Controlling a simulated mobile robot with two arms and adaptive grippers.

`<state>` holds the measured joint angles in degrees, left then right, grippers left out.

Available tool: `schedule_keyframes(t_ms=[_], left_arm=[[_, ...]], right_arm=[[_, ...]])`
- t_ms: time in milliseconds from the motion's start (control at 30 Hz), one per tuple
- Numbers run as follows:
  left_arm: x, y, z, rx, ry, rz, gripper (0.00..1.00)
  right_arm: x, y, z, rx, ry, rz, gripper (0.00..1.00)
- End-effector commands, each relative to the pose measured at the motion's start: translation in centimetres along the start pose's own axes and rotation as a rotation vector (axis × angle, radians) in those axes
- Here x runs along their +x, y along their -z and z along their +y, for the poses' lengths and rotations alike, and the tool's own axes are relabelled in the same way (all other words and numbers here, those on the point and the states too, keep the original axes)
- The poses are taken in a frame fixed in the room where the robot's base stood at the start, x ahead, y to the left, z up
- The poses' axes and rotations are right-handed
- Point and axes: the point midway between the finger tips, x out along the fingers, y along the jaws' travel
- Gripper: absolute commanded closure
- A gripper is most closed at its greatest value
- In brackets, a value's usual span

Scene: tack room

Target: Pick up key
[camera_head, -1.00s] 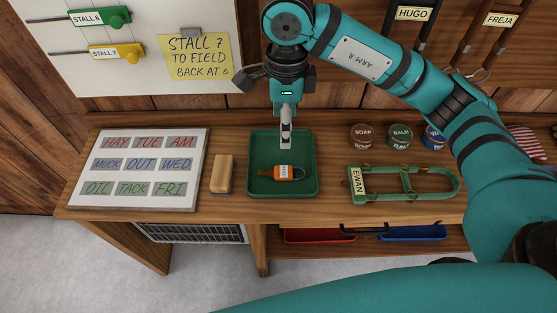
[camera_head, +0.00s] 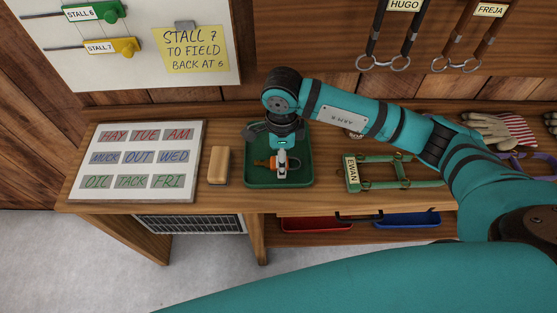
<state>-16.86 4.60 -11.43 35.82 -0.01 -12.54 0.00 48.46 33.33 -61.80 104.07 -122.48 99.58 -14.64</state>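A small orange item with a brownish, key-like part (camera_head: 262,163) at its left end lies in a green tray (camera_head: 292,179) on the wooden bench. In the camera_head view my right gripper (camera_head: 281,168) points down into the tray, right over the orange item. It covers most of the item's middle and right side. One pale finger shows in front, so I cannot tell whether the fingers are open or closed on it, or touching it. My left gripper is not in view.
A tan block (camera_head: 219,164) stands just left of the tray, beside a white word board (camera_head: 139,160). A green halter tagged EWAN (camera_head: 393,183) lies to the right. My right arm hides the bench behind it. Red (camera_head: 317,224) and blue (camera_head: 407,219) trays sit below the bench top.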

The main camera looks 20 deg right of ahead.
Motion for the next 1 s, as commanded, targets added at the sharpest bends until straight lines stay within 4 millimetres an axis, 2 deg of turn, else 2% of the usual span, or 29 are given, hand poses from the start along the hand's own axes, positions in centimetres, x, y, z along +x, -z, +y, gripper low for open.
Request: schedule_keyframes(t_ms=[100, 333, 767, 1000], left_arm=[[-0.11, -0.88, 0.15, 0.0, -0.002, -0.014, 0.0], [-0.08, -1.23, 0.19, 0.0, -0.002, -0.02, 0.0], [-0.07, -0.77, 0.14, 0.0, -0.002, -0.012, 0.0], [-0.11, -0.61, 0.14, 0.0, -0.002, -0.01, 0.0]], right_arm=[[0.9, -0.03, 0.06, -0.001, -0.001, -0.001, 0.35], [1.0, -0.02, 0.01, -0.001, 0.0, -0.001, 0.35], [0.96, -0.01, 0.0, 0.0, 0.0, -0.001, 0.91], [0.88, -0.01, -0.01, 0.0, 0.001, -0.001, 0.92]])
